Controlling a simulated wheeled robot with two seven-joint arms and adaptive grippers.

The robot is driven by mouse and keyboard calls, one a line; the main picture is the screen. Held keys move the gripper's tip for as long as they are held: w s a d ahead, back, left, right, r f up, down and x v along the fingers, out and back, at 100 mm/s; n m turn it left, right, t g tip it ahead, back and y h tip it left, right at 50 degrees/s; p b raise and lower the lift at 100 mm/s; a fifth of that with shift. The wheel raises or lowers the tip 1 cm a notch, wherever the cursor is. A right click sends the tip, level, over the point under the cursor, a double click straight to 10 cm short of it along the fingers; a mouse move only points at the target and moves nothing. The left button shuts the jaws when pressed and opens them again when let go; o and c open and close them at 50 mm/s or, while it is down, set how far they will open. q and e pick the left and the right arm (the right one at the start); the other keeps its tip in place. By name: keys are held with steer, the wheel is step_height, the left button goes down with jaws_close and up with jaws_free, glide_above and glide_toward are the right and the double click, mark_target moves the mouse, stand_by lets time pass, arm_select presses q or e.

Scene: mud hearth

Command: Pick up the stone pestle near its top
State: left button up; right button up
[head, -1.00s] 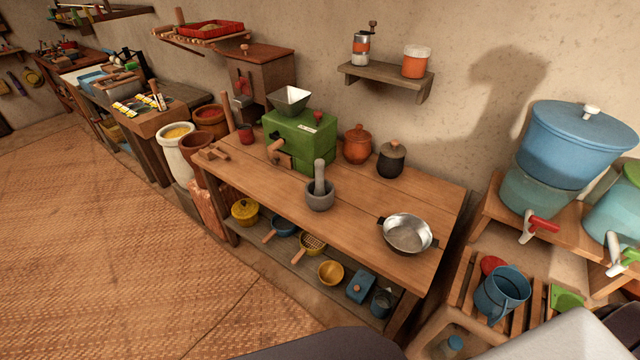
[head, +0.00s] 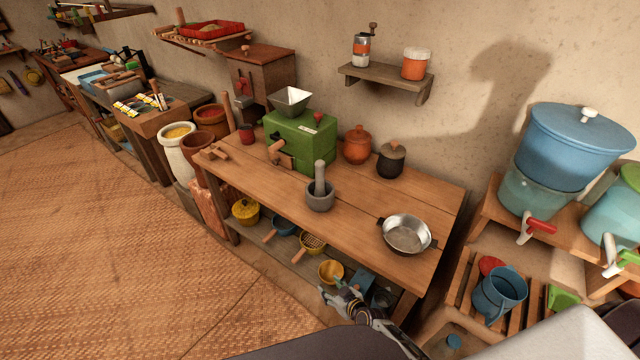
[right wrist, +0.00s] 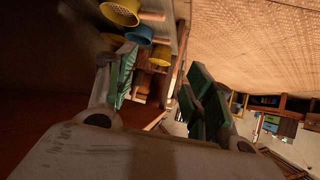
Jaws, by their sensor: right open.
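The grey stone pestle (head: 320,176) stands upright, tilted slightly, in the stone mortar (head: 320,199) on the wooden table. Its top end sticks up free above the mortar rim. My right gripper (head: 333,292) is low in front of the table's near edge, below the tabletop and well apart from the pestle. In the right wrist view my right gripper's green-padded fingers (right wrist: 158,95) are spread with nothing between them. The pestle cannot be made out in that view. My left gripper is not in view.
On the wooden table (head: 365,218), a green mill (head: 300,140) stands behind the mortar, clay pots (head: 357,145) behind it, and a metal pan (head: 407,234) to its right. The lower shelf holds bowls and a yellow pot (head: 245,211). The tabletop around the mortar is clear.

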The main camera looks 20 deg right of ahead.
steer(key=w+a+r+t+y, duration=0.1)
steer(key=w+r+t, duration=0.15)
steer(key=r, duration=0.75)
steer(key=w+a+r+t, duration=0.2)
steer(key=w+r, duration=0.2)
steer(key=r, duration=0.6)
steer(key=w+a+r+t+y, duration=0.1)
steer(key=w+r+t, duration=0.15)
steer(key=r, duration=0.75)
step_height(320, 180, up, 5)
steer(key=w+d+m+h+p, duration=0.1)
steer(key=w+d+m+h, duration=0.1)
steer(key=m+h, duration=0.2)
steer(key=h, duration=0.3)
glide_toward(321, 170)
steer(key=shift+s, duration=1.1)
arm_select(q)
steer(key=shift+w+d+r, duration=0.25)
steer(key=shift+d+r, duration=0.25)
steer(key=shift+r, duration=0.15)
arm_select(e)
steer(key=shift+f, duration=0.15)
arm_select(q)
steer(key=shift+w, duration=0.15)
arm_select(e)
steer(key=shift+w, duration=0.15)
